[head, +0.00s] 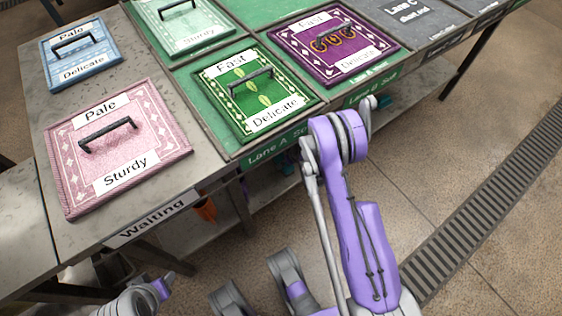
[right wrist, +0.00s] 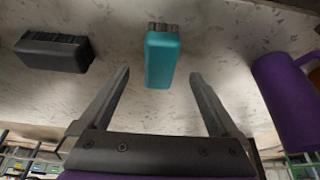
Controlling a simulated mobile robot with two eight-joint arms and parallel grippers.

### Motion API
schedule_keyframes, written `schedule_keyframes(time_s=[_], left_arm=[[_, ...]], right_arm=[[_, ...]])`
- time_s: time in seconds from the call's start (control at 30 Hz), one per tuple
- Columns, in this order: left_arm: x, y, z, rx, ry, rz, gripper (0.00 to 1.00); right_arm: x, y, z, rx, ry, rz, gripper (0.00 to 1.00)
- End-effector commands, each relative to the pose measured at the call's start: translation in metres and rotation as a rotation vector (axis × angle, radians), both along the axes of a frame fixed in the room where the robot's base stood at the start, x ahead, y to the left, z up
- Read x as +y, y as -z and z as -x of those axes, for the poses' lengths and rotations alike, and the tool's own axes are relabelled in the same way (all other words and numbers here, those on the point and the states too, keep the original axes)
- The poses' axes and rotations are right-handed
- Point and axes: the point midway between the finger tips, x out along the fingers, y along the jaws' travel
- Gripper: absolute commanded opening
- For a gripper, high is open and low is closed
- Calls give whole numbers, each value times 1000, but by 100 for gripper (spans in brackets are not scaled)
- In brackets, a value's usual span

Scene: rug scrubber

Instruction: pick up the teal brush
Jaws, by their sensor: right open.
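The teal brush (right wrist: 162,58) rests on a grey, worn surface in the right wrist view, with its dark bristles at the far end. My right gripper (right wrist: 160,75) is open and empty. Its two fingers point towards the brush, and the brush's near end shows between the fingertips with a gap on each side. I cannot tell whether the fingers are level with it. In the head view my right arm reaches to the table's front edge, and its gripper cannot be seen. My left gripper is not in view.
A black brush (right wrist: 55,52) lies left of the teal one, and a purple object (right wrist: 287,100) stands at right. In the head view the table holds labelled rugs: pink (head: 120,150), blue (head: 80,55), green (head: 250,95) and purple (head: 332,48). A lower shelf (head: 225,220) runs underneath.

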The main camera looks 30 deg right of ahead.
Motion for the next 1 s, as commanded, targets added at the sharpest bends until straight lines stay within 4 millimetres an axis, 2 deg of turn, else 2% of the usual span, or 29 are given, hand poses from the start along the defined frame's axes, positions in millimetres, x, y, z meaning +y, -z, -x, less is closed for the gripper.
schedule_keyframes(time_s=[0.1,0.27,0.6,0.87,1.0], left_arm=[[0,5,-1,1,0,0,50],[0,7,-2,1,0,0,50],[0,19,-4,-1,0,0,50],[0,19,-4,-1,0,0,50],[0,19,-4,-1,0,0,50]], right_arm=[[1,17,-7,0,-1,0,98],[1,26,-12,0,-1,0,98],[3,66,-31,-1,0,0,98],[3,69,-32,0,0,0,98],[3,68,-32,0,0,0,76]])
